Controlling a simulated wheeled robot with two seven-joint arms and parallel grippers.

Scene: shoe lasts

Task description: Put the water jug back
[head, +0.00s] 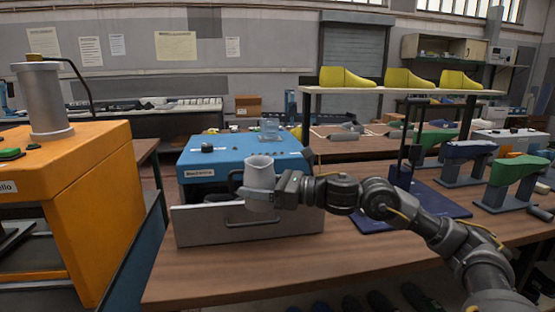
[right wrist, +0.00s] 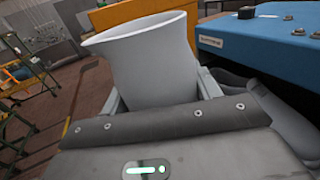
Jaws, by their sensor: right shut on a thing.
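The water jug (head: 260,176) is a light grey, open-topped vessel with a flared rim. My right gripper (head: 268,190) is shut on it and holds it upright in front of the blue machine. In the right wrist view the jug (right wrist: 150,62) stands between the fingers of my right gripper (right wrist: 158,92), its rim tilted in the picture. Its lower part is hidden by the gripper there. I cannot tell whether anything is inside it. My left gripper is not in view.
The blue machine (head: 230,155) with a grey handled front panel (head: 200,226) stands on the wooden table (head: 330,262). An orange machine (head: 90,200) is at the left. Yellow shoe lasts (head: 345,77) sit on a shelf; green and blue lasts (head: 468,150) stand at the right. The table's front middle is clear.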

